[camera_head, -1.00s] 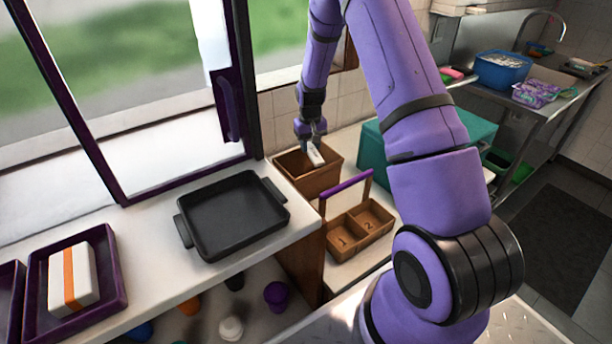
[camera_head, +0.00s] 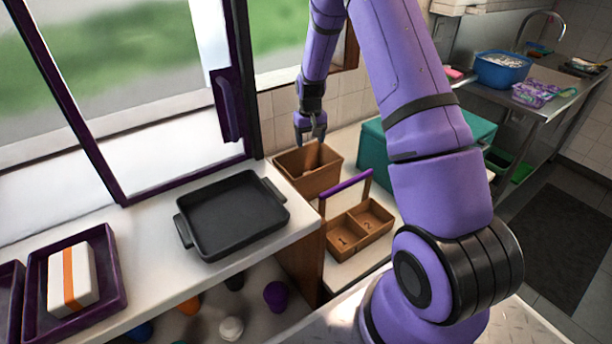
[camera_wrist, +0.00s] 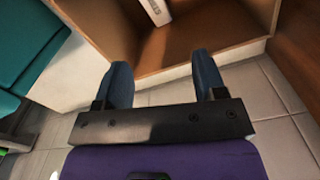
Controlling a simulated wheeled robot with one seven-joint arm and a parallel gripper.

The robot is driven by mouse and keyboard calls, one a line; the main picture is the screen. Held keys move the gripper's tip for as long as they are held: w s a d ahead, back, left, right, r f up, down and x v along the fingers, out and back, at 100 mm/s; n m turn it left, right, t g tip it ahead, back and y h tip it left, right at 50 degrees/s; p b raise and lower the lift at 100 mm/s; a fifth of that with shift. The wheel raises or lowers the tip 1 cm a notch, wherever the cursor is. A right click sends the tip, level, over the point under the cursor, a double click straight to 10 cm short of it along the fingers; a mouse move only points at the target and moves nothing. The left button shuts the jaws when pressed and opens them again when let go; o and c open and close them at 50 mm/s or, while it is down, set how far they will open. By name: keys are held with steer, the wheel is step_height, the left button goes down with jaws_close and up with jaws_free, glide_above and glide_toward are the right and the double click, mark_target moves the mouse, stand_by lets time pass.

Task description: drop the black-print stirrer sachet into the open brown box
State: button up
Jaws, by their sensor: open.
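The open brown box (camera_head: 320,181) stands on the counter by the tiled wall, below the window. My gripper (camera_head: 311,139) is above the box, pointing down, with its fingers apart and empty. In the wrist view the two fingertips (camera_wrist: 161,72) show a clear gap between them. A white sachet with dark print (camera_wrist: 157,10) lies inside the box (camera_wrist: 222,32) at the top of the wrist view, apart from the fingers and partly cut off by the frame edge. In the head view the sachet is hidden by the box wall.
A wooden carrier with a purple handle and two numbered compartments (camera_head: 358,228) stands just in front of the box. A teal box (camera_head: 375,150) is to its right. A black tray (camera_head: 232,215) lies on the counter to the left.

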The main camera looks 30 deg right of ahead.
step_height(320, 180, up, 8)
stand_by(0.4)
steer(key=shift+r, duration=0.1)
steer(key=s+a+r+t, duration=0.1)
steer(key=s+a+r, duration=0.2)
steer(key=s+r, duration=0.3)
steer(key=s+a+r+n+t, duration=0.1)
steer(key=s+a+r, duration=0.2)
steer(key=r, duration=0.5)
steer(key=s+a+r, duration=0.4)
steer(key=s+r, duration=0.1)
steer(key=r, duration=0.3)
steer(key=s+a+r+t, duration=0.1)
steer(key=s+a+r, duration=0.1)
steer(key=s, duration=0.9)
steer(key=s+a+r+n+t, duration=0.1)
steer(key=s+a+r+t, duration=0.1)
steer(key=s, duration=1)
steer(key=shift+s+a+r+n, duration=0.25)
steer(key=shift+a+r, duration=0.3)
steer(key=shift+a, duration=0.5)
